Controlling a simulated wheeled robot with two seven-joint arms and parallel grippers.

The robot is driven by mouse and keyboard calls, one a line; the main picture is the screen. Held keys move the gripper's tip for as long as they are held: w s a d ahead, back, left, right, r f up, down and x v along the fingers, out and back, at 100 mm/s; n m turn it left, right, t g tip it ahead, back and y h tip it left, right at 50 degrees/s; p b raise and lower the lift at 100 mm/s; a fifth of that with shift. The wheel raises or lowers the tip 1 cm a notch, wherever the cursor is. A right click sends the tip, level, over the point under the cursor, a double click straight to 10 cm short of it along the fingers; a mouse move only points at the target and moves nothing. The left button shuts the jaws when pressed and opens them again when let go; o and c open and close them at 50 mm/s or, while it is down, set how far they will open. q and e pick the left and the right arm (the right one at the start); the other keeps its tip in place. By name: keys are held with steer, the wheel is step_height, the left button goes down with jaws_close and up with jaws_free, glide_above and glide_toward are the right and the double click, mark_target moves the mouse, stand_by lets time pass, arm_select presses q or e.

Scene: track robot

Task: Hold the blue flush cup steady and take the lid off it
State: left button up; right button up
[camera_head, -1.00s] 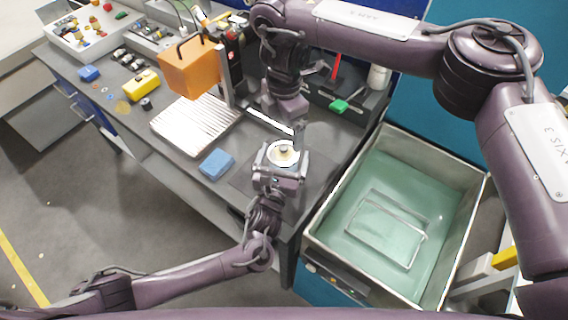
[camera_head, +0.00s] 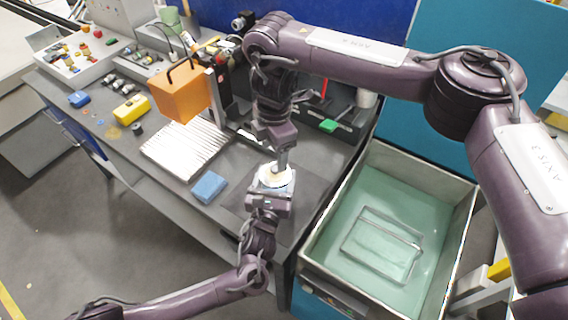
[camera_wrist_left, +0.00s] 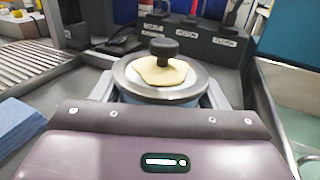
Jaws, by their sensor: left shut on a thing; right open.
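The blue flush cup (camera_wrist_left: 165,101) stands upright between the fingers of my left gripper (camera_head: 272,186), which is shut on it. Only a little of its bluish side shows below a metal rim in the left wrist view. The lid, a cream disc with a black knob (camera_wrist_left: 163,48), sits on top of the cup; its pale edge also shows in the head view (camera_head: 266,180). My right gripper (camera_head: 281,164) points down just above the lid and is open. It hides the knob in the head view, and I cannot tell whether it touches it.
A blue block (camera_head: 209,187) and a ribbed metal plate (camera_head: 187,148) lie left of the cup on the grey bench. An orange box (camera_head: 181,94) stands behind them. A dark rack (camera_head: 343,120) is at the back. A green-floored bin (camera_head: 330,235) stands to the right.

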steer(key=shift+s+d+f+m+y, duration=0.15)
steer(key=shift+s+m+y, duration=0.15)
steer(key=shift+s+m, duration=0.35)
steer(key=shift+c, duration=1.1)
steer(key=shift+s+m+y, duration=0.2)
steer(key=shift+m+y, duration=0.1)
steer(key=shift+m, duration=0.65)
steer(key=shift+c, duration=0.4)
arm_select(q)
steer(key=shift+d, duration=0.1)
arm_select(e)
steer(key=m+t+y, duration=0.2)
steer(key=m+t, duration=0.1)
steer(key=m, duration=0.6)
glide_toward(275, 171)
steer(key=x, duration=0.9)
steer(key=shift+w+d, duration=0.15)
steer(key=shift+w, duration=0.3)
steer(key=shift+c, duration=0.3)
jaws_close()
steer(key=shift+r, duration=0.25)
